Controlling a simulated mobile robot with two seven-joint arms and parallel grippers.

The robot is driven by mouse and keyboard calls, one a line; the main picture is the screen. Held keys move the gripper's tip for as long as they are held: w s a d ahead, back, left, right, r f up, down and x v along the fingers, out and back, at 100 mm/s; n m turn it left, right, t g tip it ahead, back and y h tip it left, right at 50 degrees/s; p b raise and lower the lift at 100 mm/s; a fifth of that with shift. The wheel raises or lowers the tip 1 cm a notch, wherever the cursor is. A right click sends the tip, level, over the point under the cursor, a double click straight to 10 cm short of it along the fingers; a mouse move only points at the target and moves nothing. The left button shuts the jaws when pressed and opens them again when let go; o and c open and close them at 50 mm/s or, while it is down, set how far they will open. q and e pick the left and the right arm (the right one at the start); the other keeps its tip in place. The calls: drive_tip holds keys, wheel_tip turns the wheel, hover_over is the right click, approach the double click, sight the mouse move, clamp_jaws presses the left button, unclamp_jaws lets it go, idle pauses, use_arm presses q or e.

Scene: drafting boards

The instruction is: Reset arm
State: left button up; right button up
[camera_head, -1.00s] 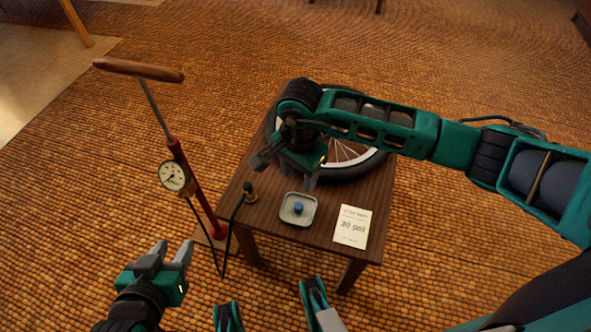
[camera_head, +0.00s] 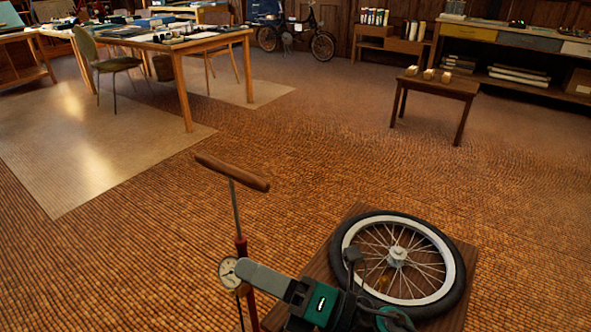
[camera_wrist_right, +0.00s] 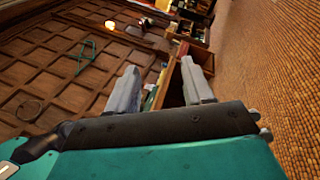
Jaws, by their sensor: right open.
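My right gripper (camera_head: 262,278) is at the bottom of the head view, its grey finger pointing left. It overlaps the pump's gauge in the picture; I cannot tell how far apart they are. In the right wrist view my right gripper (camera_wrist_right: 161,80) has its two grey fingers spread, with nothing held between them. The wrist view is tilted and looks across the room at a panelled surface. My left gripper is out of view.
A spoked wheel (camera_head: 397,257) lies on a small wooden table (camera_head: 458,316). A floor pump (camera_head: 236,212) with a wooden handle and gauge (camera_head: 228,271) stands left of it. A stool (camera_head: 446,86) and a worktable (camera_head: 150,38) stand farther back. Open floor lies between.

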drive_tip(key=w+d+f+m+t+h, duration=0.25)
drive_tip(key=d+m+t+h, duration=0.3)
drive_tip(key=m, duration=0.55)
drive_tip(key=w+d+f+m+t+h, duration=0.2)
drive_tip(key=d+f+m+t+h, duration=0.25)
drive_tip(key=m, duration=0.65)
drive_tip(key=s+d+f+m+g+h, duration=0.65)
drive_tip(key=s+d+f+m, duration=0.3)
drive_tip(key=f+m, duration=0.3)
use_arm(q)
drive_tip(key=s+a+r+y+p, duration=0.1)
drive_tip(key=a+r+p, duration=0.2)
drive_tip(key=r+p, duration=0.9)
drive_tip(key=p, duration=0.5)
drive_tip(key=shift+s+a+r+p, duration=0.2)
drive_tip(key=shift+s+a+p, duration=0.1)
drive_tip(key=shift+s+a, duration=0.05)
use_arm(e)
drive_tip(key=s+d+r, duration=0.1)
drive_tip(key=d+r, duration=0.2)
drive_tip(key=r, duration=1)
drive_tip(key=shift+d+r+h, duration=0.2)
drive_tip(key=shift+r+h, duration=0.1)
drive_tip(key=shift+h, duration=0.05)
